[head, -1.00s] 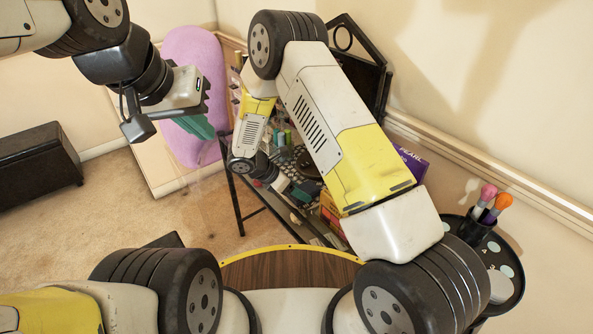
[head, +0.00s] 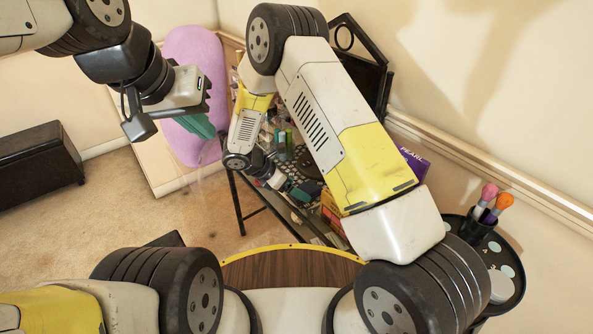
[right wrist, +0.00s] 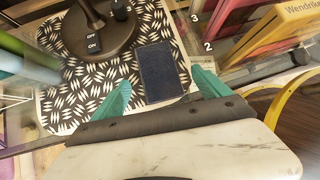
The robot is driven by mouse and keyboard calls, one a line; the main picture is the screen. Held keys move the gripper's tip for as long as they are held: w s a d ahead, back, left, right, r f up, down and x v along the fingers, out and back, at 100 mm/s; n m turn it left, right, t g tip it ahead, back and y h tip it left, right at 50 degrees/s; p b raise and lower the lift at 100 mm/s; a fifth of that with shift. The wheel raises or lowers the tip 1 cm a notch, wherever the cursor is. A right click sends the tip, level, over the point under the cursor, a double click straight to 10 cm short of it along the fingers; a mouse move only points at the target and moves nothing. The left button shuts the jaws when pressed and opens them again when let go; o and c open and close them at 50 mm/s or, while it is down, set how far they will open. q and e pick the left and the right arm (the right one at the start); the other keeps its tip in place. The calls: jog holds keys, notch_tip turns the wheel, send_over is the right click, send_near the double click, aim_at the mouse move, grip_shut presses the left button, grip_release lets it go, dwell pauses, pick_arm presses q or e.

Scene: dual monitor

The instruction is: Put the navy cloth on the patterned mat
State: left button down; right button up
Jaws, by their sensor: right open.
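The navy cloth (right wrist: 160,71) is a small dark rectangle lying flat on the black-and-white patterned mat (right wrist: 72,84) in the right wrist view, near the mat's right edge. My right gripper (right wrist: 158,92) is open, its teal fingers apart on either side of the cloth's near end. Nothing is held between them. I cannot tell how high the fingertips are above the mat. In the head view my right gripper (head: 303,190) is over the desk, and the cloth cannot be made out. My left gripper (head: 198,126) hangs far from the desk; its finger gap is hidden.
A lamp base (right wrist: 101,39) with an on/off switch stands on the mat, left of the cloth. Upright books or boxes (right wrist: 262,38) are at the right. In the head view a black tray (head: 509,264) with a pen cup (head: 477,229) is at the right.

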jog(key=v, duration=1)
jog(key=s+d+r+m+g+y, duration=0.1)
jog(key=s+d+r+m+y, duration=0.15)
jog(key=d+r+m, duration=0.55)
jog(key=s+d+r+m+y, duration=0.2)
jog(key=s+d+r+m, duration=0.25)
jog(key=r, duration=0.65)
jog(key=s+d+r+m+t+y, duration=0.4)
jog(key=s+r+m, duration=0.6)
jog(key=s, duration=0.3)
jog(key=shift+s+d+m+y, duration=0.25)
jog(key=shift+d+m+y, duration=0.35)
jog(key=shift+d, duration=0.5)
jog(key=shift+r, duration=0.1)
